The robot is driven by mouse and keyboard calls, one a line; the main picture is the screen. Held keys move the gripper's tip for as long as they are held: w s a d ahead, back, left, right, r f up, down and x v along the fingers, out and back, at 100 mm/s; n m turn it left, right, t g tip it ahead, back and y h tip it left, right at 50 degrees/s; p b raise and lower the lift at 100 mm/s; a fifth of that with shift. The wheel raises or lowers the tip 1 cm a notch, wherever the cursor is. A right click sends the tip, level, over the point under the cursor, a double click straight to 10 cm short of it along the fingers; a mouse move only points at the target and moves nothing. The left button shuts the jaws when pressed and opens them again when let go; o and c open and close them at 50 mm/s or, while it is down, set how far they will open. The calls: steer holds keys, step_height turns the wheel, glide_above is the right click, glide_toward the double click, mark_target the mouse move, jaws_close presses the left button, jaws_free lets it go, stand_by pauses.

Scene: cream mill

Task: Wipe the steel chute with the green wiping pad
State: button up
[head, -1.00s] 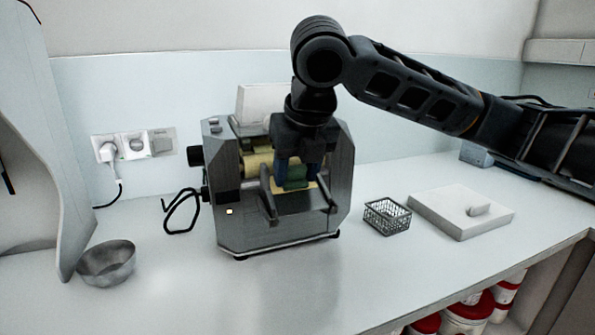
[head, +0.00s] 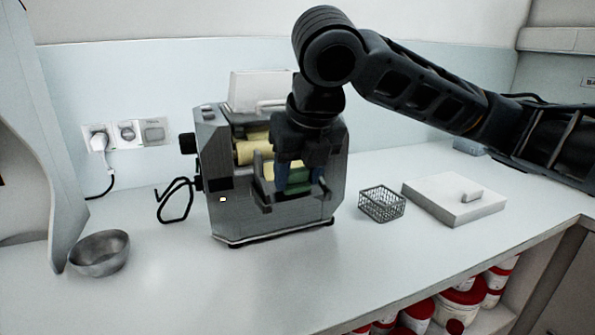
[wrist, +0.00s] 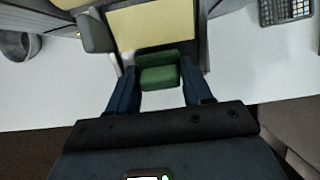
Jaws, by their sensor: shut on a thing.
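My gripper (head: 298,186) is shut on the green wiping pad (wrist: 159,72), which sits between its two blue fingers. The pad also shows in the head view (head: 297,180) at the front of the mill, over the lower part of the steel chute (head: 264,190). In the wrist view a pale yellow surface (wrist: 150,28) lies just beyond the pad, between dark side pieces. The gripper hides part of the chute in the head view. Whether the pad presses on the chute cannot be told.
The mill (head: 225,215) stands on the white counter with yellowish rolls (head: 252,150). A steel bowl (head: 100,254) and a black cable (head: 175,200) lie left. A wire basket (head: 382,204) and a white slab with a small block (head: 452,200) stand right. The front counter is clear.

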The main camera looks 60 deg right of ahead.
step_height(320, 180, up, 7)
steer(key=s+p, duration=0.1)
steer(key=p, duration=0.4)
steer(key=shift+a+r, duration=0.15)
steer(key=shift+a, duration=0.2)
stand_by(0.5)
